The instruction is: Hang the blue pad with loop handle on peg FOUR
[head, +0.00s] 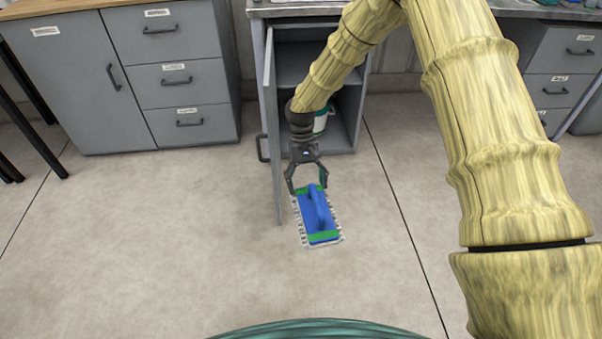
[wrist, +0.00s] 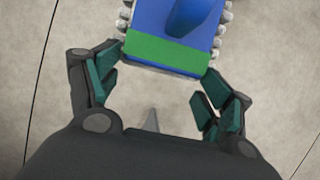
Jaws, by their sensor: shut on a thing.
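The blue pad (head: 313,225) has green end bands, a pale bristly edge and a raised blue loop handle (head: 320,207) along its top. The fingers are spread to the pad's width. Peg FOUR is not in view.
An open cabinet door (head: 272,130) stands just left of my gripper. The cabinet (head: 345,110) holds a shelf and a white and teal item, partly hidden by my arm. Grey drawers (head: 180,85) stand at left. The floor (head: 150,240) in front is clear.

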